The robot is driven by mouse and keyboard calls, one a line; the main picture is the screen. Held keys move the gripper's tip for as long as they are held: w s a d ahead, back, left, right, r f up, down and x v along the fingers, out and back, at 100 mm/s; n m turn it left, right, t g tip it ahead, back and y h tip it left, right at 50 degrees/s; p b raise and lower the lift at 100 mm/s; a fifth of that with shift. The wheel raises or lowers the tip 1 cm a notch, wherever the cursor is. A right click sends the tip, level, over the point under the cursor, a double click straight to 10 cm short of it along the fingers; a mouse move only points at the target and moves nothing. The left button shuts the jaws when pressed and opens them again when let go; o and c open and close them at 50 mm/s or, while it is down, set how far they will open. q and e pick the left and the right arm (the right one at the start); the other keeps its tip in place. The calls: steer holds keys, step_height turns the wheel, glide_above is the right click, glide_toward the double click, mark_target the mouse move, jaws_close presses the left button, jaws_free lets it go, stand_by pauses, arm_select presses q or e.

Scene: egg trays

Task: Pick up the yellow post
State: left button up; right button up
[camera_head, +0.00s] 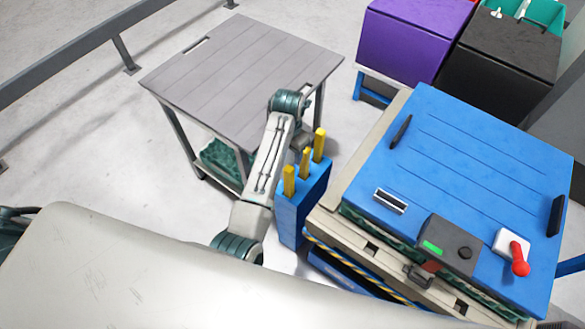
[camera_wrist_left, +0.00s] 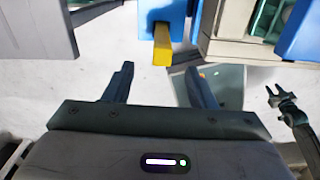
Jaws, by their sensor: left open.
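Three yellow posts stand in a row on a blue holder (camera_head: 290,218) in the head view: a front one (camera_head: 289,181), a middle one (camera_head: 305,163) and a back one (camera_head: 319,145). My left arm rises beside the holder and bends down behind the posts, so its gripper is mostly hidden there. In the left wrist view my left gripper (camera_wrist_left: 158,68) is open and empty. One yellow post (camera_wrist_left: 162,46) shows ahead, between the fingertips in the picture, apart from them, against the blue holder (camera_wrist_left: 165,10). A dark two-pronged claw, seemingly my right gripper (camera_wrist_left: 281,97), is at the right edge.
A grey slatted table (camera_head: 230,75) stands behind my left arm. A blue-topped bench (camera_head: 470,165) with a red-handled switch (camera_head: 518,258) is right of the holder. Purple (camera_head: 405,40) and black (camera_head: 497,60) boxes stand at the back right.

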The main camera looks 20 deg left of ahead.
mark_target(289, 168)
arm_select(q)
steer(key=shift+d+f, duration=0.15)
steer(key=f, duration=0.1)
steer(key=f+p, duration=0.1)
steer(key=f, duration=0.1)
steer(key=shift+s+d+f, duration=0.15)
steer(key=shift+s, duration=0.2)
steer(key=shift+w+f, duration=0.1)
steer(key=shift+f, duration=0.65)
steer(key=f+p, duration=0.1)
steer(key=f, duration=0.3)
steer(key=shift+s+a+f+p, duration=0.1)
steer(key=shift+s+a+p, duration=0.1)
steer(key=shift+p, duration=0.15)
steer(key=shift+f, duration=0.35)
jaws_close()
arm_select(e)
steer(key=r, duration=0.1)
steer(key=s+d+r, duration=0.1)
steer(key=shift+r, duration=0.3)
